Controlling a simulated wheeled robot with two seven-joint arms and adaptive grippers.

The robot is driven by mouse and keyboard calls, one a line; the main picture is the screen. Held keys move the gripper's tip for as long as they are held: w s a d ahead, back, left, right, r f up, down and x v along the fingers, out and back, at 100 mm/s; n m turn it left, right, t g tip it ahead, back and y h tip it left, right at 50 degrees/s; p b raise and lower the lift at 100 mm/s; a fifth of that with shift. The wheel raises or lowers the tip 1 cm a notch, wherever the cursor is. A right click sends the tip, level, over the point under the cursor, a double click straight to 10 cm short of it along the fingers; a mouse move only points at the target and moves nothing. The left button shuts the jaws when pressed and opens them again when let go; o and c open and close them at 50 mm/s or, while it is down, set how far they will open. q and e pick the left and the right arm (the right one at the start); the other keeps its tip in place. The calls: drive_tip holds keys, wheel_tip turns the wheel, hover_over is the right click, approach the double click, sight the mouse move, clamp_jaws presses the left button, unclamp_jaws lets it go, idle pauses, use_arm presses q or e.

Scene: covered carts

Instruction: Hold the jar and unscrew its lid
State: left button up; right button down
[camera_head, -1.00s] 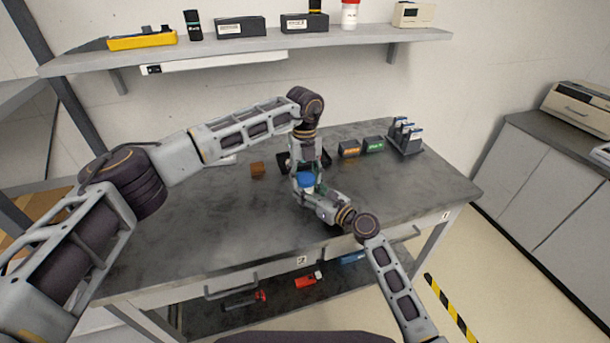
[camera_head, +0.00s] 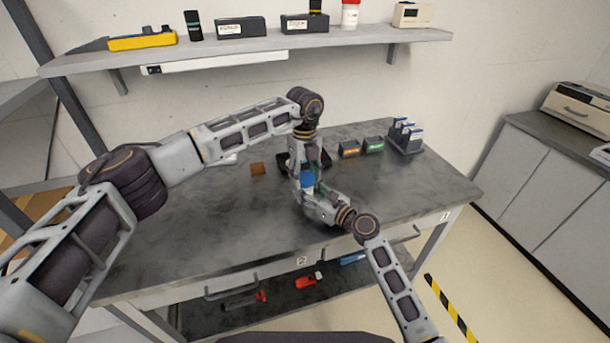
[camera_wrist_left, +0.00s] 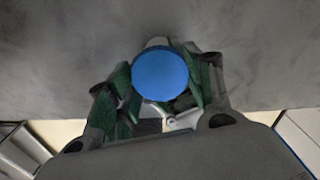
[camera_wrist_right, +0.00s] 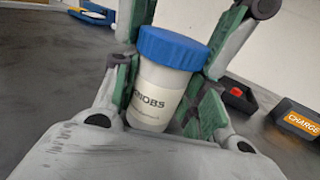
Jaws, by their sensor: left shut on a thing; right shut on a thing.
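The white jar (camera_wrist_right: 158,92) with a partly hidden label reading "NOBS" stands between the green-padded fingers of my right gripper (camera_wrist_right: 160,98), which is shut on its body. The jar looks slightly tilted in the right wrist view. Its blue lid (camera_wrist_right: 172,47) sits on top, and shows round from above in the left wrist view (camera_wrist_left: 160,74). My left gripper (camera_wrist_left: 163,85) comes down from above, with its fingers at opposite sides of the lid, and is shut on it. In the head view the lid (camera_head: 307,181) shows between both grippers, over the table (camera_head: 220,220).
A wall shelf (camera_head: 250,45) runs above the table. The table's left and front parts are clear.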

sight(305, 177)
use_arm(q)
drive_tip(key=shift+r, duration=1.15)
idle(0.5)
drive_tip(key=shift+r, duration=1.95)
use_arm(e)
drive_tip(key=c, duration=0.7)
unclamp_jaws()
drive_tip(key=shift+c, duration=0.2)
drive_tip(key=shift+s+d, duration=0.1)
drive_tip(key=shift+d, duration=0.05)
drive_tip(key=shift+v, duration=5.85)
